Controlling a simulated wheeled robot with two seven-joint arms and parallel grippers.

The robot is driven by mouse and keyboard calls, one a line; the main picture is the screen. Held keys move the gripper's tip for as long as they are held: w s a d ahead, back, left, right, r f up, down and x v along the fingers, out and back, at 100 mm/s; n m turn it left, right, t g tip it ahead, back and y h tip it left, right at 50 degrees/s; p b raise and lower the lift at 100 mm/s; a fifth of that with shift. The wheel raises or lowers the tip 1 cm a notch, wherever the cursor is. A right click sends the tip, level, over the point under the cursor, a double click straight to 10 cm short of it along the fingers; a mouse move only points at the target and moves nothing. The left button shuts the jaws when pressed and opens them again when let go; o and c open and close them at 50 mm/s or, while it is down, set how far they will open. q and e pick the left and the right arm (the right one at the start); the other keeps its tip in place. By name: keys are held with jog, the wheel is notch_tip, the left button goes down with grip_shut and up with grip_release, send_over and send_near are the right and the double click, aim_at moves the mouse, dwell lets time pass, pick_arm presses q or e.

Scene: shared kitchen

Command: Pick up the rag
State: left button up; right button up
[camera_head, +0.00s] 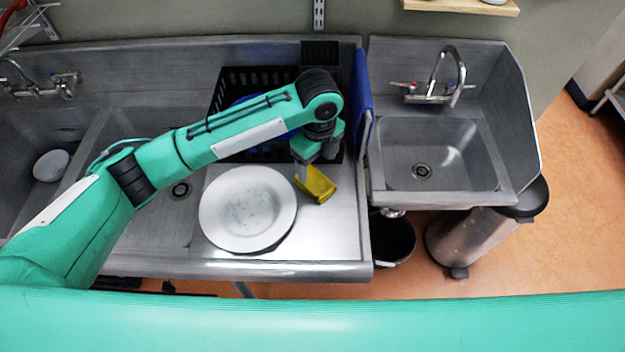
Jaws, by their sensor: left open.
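A small yellow rag-like cloth or sponge (318,186) lies on the steel drainboard (335,235), just right of a white plate (215,221). My left arm reaches in from the left, over the sink and the plate's far side. My left gripper (313,165) points down at the far edge of the yellow piece, with its jaws open. One finger shows close to the yellow piece's left corner; I cannot tell whether it touches. A blue cloth-like piece (362,95) hangs at the counter's right edge. My right gripper is not in view.
A black crate (232,82) with something blue in it stands behind the plate, partly hidden by my arm. A small sink (440,155) with a faucet is to the right. A white bowl (51,165) sits in the left basin. A bin (475,240) stands on the floor.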

aim_at(315, 178)
pick_arm(q)
notch_tip(315, 178, down, 2)
jog(key=shift+f, duration=0.15)
jog(key=shift+f+p, duration=0.35)
jog(key=shift+p, duration=0.15)
jog(key=f, duration=0.1)
jog(key=f+p, duration=0.1)
jog(key=f, duration=0.1)
jog(key=shift+a+f, duration=0.3)
jog(key=shift+w+f, duration=0.1)
jog(key=shift+f, duration=0.25)
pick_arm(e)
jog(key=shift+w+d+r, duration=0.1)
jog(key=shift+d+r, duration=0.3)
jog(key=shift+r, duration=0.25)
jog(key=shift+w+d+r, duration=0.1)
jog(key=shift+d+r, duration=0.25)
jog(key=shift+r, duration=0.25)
pick_arm(q)
jog(key=shift+c, duration=0.4)
jog(key=c, duration=0.7)
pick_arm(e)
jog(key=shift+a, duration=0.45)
pick_arm(q)
jog(key=shift+r, duration=0.15)
